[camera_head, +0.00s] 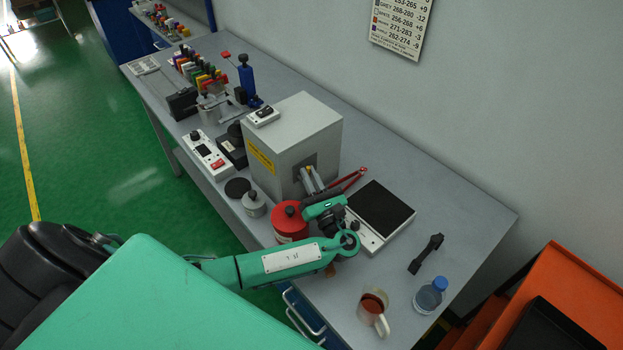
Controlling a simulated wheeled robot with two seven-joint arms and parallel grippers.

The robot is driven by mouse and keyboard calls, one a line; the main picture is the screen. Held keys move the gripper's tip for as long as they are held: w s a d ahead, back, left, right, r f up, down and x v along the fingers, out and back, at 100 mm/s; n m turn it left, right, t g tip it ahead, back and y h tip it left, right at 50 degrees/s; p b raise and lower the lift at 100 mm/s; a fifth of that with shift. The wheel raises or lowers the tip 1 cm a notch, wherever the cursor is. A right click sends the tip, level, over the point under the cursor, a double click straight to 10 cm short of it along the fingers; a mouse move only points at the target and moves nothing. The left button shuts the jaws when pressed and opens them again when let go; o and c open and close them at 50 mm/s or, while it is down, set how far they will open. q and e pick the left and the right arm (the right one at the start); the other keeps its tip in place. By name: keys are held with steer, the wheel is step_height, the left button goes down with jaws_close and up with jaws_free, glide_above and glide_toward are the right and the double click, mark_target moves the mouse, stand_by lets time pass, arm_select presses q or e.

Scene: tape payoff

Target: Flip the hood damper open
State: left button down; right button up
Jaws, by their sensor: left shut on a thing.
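A grey box (290,135) with a yellow label stands on the bench, and a dark square plate (302,170) is on its right-hand face. My left arm reaches in from the left, and my left gripper (310,177) is at this plate. It is shut on a small part with a yellow tip (309,168), which I take to be the hood damper's lever. The fingers and wrist hide most of this part, so I cannot tell how far the damper is turned. My right gripper is not in view.
A red canister (290,222) stands close beside my left forearm. A scale with a black plate (380,212) and red-handled pliers (352,178) lie right of the gripper. A mug (372,312), a bottle (430,296) and a black handle (426,254) are near the bench's right end.

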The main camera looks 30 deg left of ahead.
arm_select(q)
steer(key=shift+n, duration=0.3)
steer(key=c, duration=1.5)
jaws_free()
steer(key=b+v, duration=0.2)
steer(key=v, duration=0.5)
steer(key=shift+s+d+f+b, duration=0.15)
steer(key=shift+d+b, duration=0.1)
steer(key=shift+b, duration=0.15)
